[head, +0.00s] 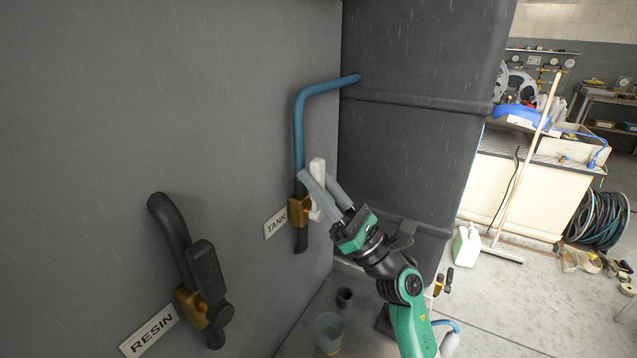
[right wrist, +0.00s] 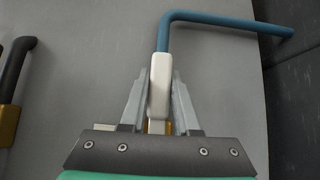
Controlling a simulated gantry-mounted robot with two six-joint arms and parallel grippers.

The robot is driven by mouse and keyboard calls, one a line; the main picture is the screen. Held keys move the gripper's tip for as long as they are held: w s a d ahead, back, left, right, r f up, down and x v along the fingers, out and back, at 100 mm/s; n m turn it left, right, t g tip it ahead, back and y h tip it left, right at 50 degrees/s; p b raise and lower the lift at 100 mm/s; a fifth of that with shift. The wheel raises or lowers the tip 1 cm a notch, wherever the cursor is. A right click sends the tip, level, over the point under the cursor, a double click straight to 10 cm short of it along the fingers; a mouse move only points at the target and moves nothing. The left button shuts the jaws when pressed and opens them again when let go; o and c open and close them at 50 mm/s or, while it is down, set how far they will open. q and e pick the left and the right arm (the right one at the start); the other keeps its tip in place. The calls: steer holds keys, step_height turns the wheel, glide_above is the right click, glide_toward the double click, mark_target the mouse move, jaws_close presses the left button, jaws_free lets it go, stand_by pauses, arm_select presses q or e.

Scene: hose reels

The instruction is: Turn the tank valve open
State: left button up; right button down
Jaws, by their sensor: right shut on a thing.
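The tank valve is a brass body (head: 299,208) on the blue pipe (head: 299,130), beside the "TANK" label (head: 276,223) on the grey wall. Its white handle (head: 317,183) stands upright, roughly in line with the pipe. My right gripper (head: 318,182) is at the handle, with one finger on each side, shut on it. In the right wrist view the white handle (right wrist: 160,85) stands between the two grey fingers, and the brass body is mostly hidden behind it. My left gripper is not in view.
A second valve with a black handle (head: 206,275) sits lower left by the "RESIN" label (head: 149,331). A dark tank (head: 415,150) stands right of the pipe. A clear cup (head: 328,333) and a small dark cup (head: 345,297) stand below.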

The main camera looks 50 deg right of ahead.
steer(key=c, duration=0.6)
jaws_free()
steer(key=shift+c, duration=0.2)
steer(key=shift+f, duration=0.1)
steer(key=b+v, duration=0.1)
steer(key=v, duration=1)
steer(key=shift+s+f, duration=0.2)
